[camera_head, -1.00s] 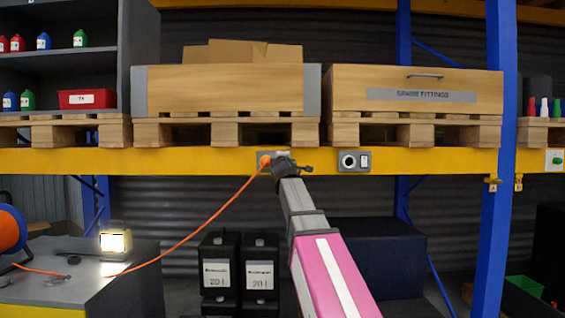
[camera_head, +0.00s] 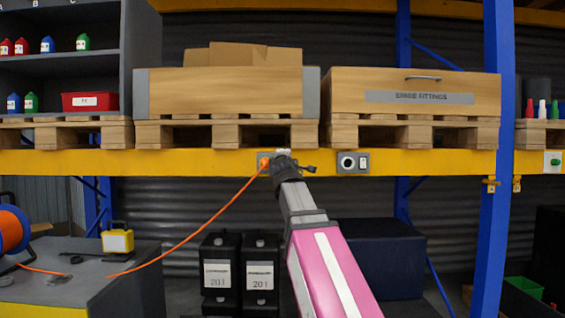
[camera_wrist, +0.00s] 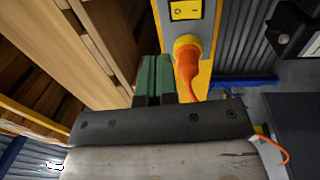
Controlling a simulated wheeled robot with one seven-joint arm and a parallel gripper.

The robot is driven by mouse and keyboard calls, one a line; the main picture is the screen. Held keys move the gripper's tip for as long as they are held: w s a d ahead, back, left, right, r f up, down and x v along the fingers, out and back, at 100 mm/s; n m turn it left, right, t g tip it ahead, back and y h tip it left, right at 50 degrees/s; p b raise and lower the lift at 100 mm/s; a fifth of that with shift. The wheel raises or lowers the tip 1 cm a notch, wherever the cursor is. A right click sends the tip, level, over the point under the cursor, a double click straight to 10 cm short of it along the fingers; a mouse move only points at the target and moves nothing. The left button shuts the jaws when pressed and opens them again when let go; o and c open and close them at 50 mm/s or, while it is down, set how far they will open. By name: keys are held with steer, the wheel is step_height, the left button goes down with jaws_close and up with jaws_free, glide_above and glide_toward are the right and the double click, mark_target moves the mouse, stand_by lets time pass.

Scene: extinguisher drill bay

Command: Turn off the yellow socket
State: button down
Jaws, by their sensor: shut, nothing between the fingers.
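The yellow socket, with an orange plug (camera_wrist: 187,62) in it, is on a grey plate (camera_head: 262,157) on the yellow beam. Its yellow rocker switch (camera_wrist: 186,10) shows at the top of the wrist view; I cannot tell which way it is tipped. My gripper (camera_head: 283,154) is at the plate's right side in the head view and hides the switch there. In the wrist view its green fingers (camera_wrist: 153,62) are shut and empty, beside the plug and apart from the rocker. The work lamp (camera_head: 117,241) on the bench looks unlit.
An orange cable (camera_head: 205,226) hangs from the plug to the bench (camera_head: 110,284), near a cable reel (camera_head: 12,232). A second socket (camera_head: 353,162) with a white switch is to the right. Pallets with wooden boxes (camera_head: 225,92) stand above the beam. Black canisters (camera_head: 221,270) stand below.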

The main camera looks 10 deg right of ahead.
steer(key=shift+s+a+r, duration=0.1)
steer(key=shift+s+a, duration=0.05)
steer(key=shift+s, duration=0.6)
steer(key=shift+s+a+r, duration=0.1)
steer(key=shift+s, duration=0.65)
